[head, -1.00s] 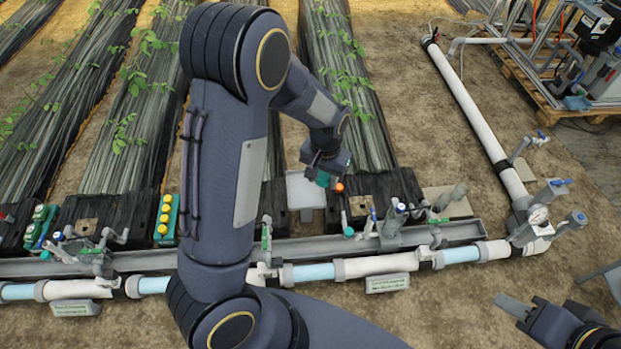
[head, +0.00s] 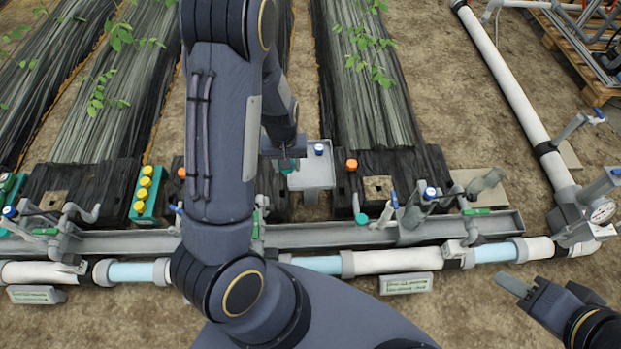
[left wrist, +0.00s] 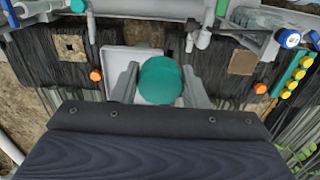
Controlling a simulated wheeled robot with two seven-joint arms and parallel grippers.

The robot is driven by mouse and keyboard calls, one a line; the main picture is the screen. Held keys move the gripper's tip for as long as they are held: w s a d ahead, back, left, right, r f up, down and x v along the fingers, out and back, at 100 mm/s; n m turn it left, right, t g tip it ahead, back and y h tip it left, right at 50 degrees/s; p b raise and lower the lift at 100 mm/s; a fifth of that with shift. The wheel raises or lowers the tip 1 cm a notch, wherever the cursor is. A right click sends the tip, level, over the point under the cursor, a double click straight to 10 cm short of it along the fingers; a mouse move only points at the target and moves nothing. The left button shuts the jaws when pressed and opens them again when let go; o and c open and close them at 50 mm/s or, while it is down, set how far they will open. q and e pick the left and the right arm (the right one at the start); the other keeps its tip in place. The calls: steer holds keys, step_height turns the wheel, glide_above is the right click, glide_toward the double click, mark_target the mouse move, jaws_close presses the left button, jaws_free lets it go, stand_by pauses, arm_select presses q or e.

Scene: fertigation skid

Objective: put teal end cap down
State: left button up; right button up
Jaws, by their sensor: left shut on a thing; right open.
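My left gripper (head: 286,162) is shut on the teal end cap (left wrist: 161,80), which sits between its two fingers in the left wrist view. The tray also shows behind the cap in the left wrist view (left wrist: 115,62). I cannot tell how high the cap is above it. My right gripper (head: 520,288) is open and empty at the lower right, over bare soil.
A blue-topped piece (head: 319,149) stands at the tray's far side. An orange cap (head: 351,165) is right of the tray. A teal rack with yellow caps (head: 147,193) is at left. A grey channel (head: 330,245) and pipe with valves run in front.

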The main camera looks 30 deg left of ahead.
arm_select(q)
steer(key=s+a+f+n+b, duration=0.25)
steer(key=f+b, duration=0.25)
steer(key=f, duration=0.4)
steer(key=b, duration=0.6)
glide_above(303, 178)
steer(key=shift+m, duration=0.25)
steer(key=f, duration=0.9)
steer(key=shift+s+a, duration=0.15)
steer(key=shift+s, duration=0.1)
steer(key=shift+w+f, duration=0.2)
steer(key=shift+f, duration=0.15)
steer(key=shift+w+f+b, duration=0.15)
steer(key=shift+f+b, duration=0.85)
steer(key=shift+f, duration=0.55)
arm_select(e)
step_height(303, 178, down, 15)
steer(key=shift+f, duration=0.15)
arm_select(q)
steer(key=shift+f+b, duration=0.4)
steer(key=shift+f, duration=0.1)
arm_select(e)
steer(key=shift+f, duration=0.4)
arm_select(q)
steer(key=shift+f, duration=0.1)
